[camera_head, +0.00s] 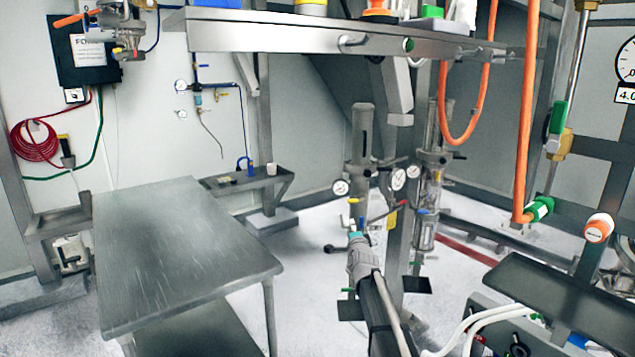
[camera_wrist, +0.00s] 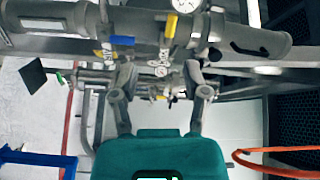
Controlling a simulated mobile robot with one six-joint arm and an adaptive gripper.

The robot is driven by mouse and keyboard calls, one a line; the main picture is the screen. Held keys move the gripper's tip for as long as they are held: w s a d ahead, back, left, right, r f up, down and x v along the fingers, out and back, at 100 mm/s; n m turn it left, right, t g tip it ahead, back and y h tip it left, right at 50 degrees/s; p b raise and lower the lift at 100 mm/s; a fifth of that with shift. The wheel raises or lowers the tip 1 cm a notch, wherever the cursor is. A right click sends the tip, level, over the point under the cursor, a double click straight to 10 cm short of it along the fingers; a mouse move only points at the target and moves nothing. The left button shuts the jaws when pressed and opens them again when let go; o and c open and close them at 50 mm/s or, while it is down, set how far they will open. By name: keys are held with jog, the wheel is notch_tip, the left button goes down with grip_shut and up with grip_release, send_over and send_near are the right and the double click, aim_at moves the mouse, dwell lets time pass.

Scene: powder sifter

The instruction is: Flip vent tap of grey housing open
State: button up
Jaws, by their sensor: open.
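A tall grey housing (camera_head: 362,135) stands upright in the middle of the head view, with a second, partly clear-walled housing (camera_head: 432,185) to its right. In the wrist view, a grey cylindrical housing (camera_wrist: 50,18) lies across the top, with a blue-handled tap (camera_wrist: 122,40) and yellow handles beside it (camera_wrist: 165,54). I cannot tell which of these is the vent tap, or its exact setting. My gripper (camera_wrist: 160,75) is open and empty, its fingers apart just below the housing and pipework in that view. In the head view my gripper (camera_head: 356,228) is in front of the housing's lower part.
A bare metal table (camera_head: 185,255) stands at the left. A steel shelf (camera_head: 300,32) runs overhead. Orange hoses (camera_head: 527,110) hang at the right. Pressure gauges (camera_head: 398,180) and pipes crowd the space around my gripper. The floor between table and housings looks clear.

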jog(key=s+d+f+n+g+p, duration=0.1)
jog(key=s+n+g, duration=0.4)
jog(key=s, duration=0.9)
jog(key=s+d+f+n+g+p, duration=0.2)
jog(key=s+f+n+g, duration=0.3)
jog(key=s, duration=0.9)
jog(key=s+d+f+n+g+h+p, duration=0.1)
jog(key=s+f+n+g+p, duration=0.3)
jog(key=s+g, duration=0.4)
jog(key=s+d+f+n, duration=0.1)
jog(key=s, duration=0.5)
jog(key=shift+s+f, duration=0.25)
jog(key=shift+s, duration=0.15)
